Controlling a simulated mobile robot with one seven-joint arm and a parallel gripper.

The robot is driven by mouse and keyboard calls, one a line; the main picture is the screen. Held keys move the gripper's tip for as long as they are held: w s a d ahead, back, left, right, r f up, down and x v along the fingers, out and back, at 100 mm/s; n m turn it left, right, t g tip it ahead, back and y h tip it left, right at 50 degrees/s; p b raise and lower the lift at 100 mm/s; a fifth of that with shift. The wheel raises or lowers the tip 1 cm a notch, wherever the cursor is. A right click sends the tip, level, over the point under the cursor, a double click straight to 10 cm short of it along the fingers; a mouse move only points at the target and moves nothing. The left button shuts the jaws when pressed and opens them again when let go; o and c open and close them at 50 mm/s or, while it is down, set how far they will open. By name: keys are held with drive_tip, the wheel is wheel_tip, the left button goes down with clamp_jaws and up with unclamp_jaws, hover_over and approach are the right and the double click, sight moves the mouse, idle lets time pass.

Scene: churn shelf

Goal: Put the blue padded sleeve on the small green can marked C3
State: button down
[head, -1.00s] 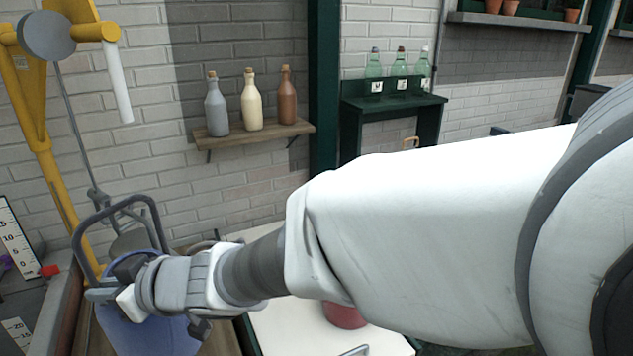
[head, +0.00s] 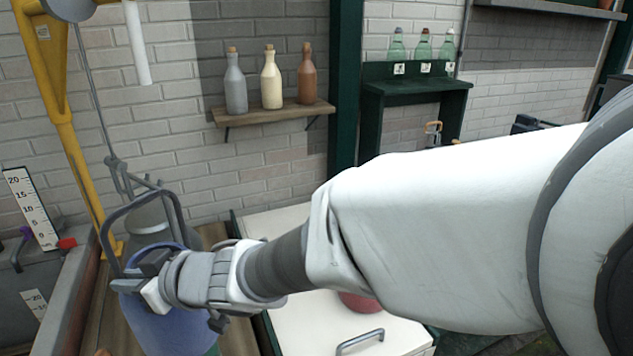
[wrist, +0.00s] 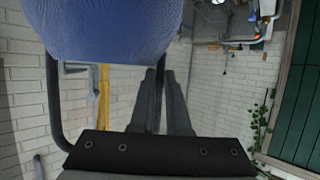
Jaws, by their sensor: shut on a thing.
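The blue padded sleeve (head: 170,330) is at the lower left of the head view, with a dark grey hoop handle (head: 108,232) above its rim. My gripper (head: 148,278) is shut on the sleeve's handle at the rim. In the wrist view the sleeve (wrist: 110,30) fills the top, beyond my gripper's fingers (wrist: 163,100). A grey tapered shape (head: 150,220) shows behind or inside the hoop; I cannot tell which. A sliver of green (head: 213,349) shows low beside the sleeve, perhaps the can. No C3 mark is readable.
A yellow stand (head: 75,165) with a hanging rod is at the left. A grey box with a ruler scale (head: 30,208) stands beside it. A white lidded chest (head: 290,325) is to the right, under my arm. Bottles stand on a wooden wall shelf (head: 275,113).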

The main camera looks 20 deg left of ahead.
sight(162, 337)
drive_tip(key=shift+f+b, duration=1)
drive_tip(key=shift+f, duration=0.45)
drive_tip(key=shift+f+b, duration=4.3)
drive_tip(key=shift+f, duration=0.9)
wheel_tip(162, 337, down, 7)
drive_tip(key=b, duration=0.5)
drive_tip(key=shift+b, duration=0.35)
drive_tip(key=shift+f, duration=0.25)
drive_tip(key=c, duration=0.8)
unclamp_jaws()
drive_tip(key=shift+d, duration=0.15)
